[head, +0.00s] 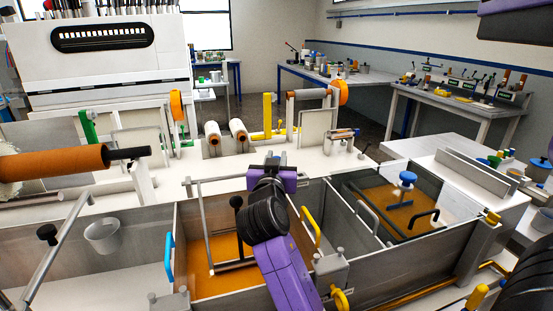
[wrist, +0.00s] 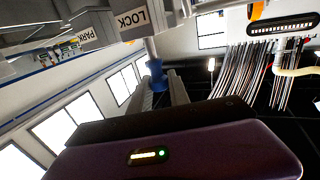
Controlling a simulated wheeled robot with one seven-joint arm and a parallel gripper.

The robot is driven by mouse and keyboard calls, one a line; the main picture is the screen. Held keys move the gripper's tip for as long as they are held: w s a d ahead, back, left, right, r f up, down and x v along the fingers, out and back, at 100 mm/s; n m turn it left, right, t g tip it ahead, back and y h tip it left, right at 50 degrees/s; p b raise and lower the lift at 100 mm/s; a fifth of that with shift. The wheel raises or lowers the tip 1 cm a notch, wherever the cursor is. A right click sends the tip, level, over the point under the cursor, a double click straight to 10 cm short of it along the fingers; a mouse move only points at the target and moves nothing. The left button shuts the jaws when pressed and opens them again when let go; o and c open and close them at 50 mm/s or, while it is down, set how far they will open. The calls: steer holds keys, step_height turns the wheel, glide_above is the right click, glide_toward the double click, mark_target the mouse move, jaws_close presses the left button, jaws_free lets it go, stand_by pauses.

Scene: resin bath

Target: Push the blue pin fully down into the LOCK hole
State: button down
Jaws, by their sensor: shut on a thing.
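The blue pin (wrist: 155,72) shows in the wrist view, its blue head between the two grey fingers of my gripper (wrist: 160,82). My gripper is shut on this head. A grey shaft runs from the head toward the plate with the LOCK label (wrist: 131,18). The LOCK hole itself is hidden, and I cannot tell how deep the shaft sits. The PARK label (wrist: 80,41) is on the left in the same view. In the head view my purple and black arm covers the area over the middle tank, and I cannot make out the held pin there.
The middle tank (head: 215,225) holds orange liquid and a grey frame. The right tank (head: 345,185) holds a blue knob (head: 407,178) and black handles. A yellow handle (head: 310,226) and a grey block (head: 331,268) stand close to my arm. A white cup (head: 102,237) is at left.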

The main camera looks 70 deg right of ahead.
steer(key=shift+f, duration=0.4)
steer(key=shift+r, duration=0.1)
steer(key=shift+r+p, duration=1.2)
steer(key=shift+r, duration=0.8)
steer(key=shift+b, duration=0.45)
stand_by(0.7)
steer(key=shift+f+b, duration=1.2)
steer(key=shift+f, duration=0.1)
steer(key=shift+f, duration=0.15)
